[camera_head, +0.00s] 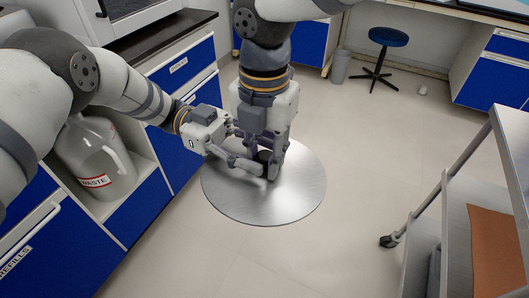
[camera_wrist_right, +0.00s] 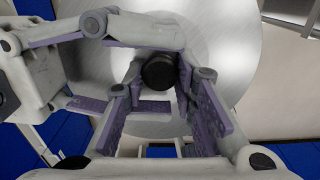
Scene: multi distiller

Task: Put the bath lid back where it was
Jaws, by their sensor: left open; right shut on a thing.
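The bath lid (camera_head: 290,203) is a round, brushed-metal disc with a black knob (camera_wrist_right: 158,71) in its middle. It lies roughly level in front of the blue cabinets; its height above the floor is hard to judge. My right gripper (camera_head: 266,162) reaches down from the top and is shut on the knob; the wrist view shows its fingers (camera_wrist_right: 160,98) on both sides of it. My left gripper (camera_head: 246,152) comes in from the left, open, with its fingers over the lid close to the knob and right fingers. Whether it touches them is unclear. No bath shows.
Blue cabinets (camera_head: 150,205) with a dark counter run along the left, with a waste jug (camera_head: 95,160) on an open shelf. A metal cart (camera_head: 455,195) stands at right. A blue stool (camera_head: 388,37) and bin (camera_head: 341,66) stand at the back. The middle floor is clear.

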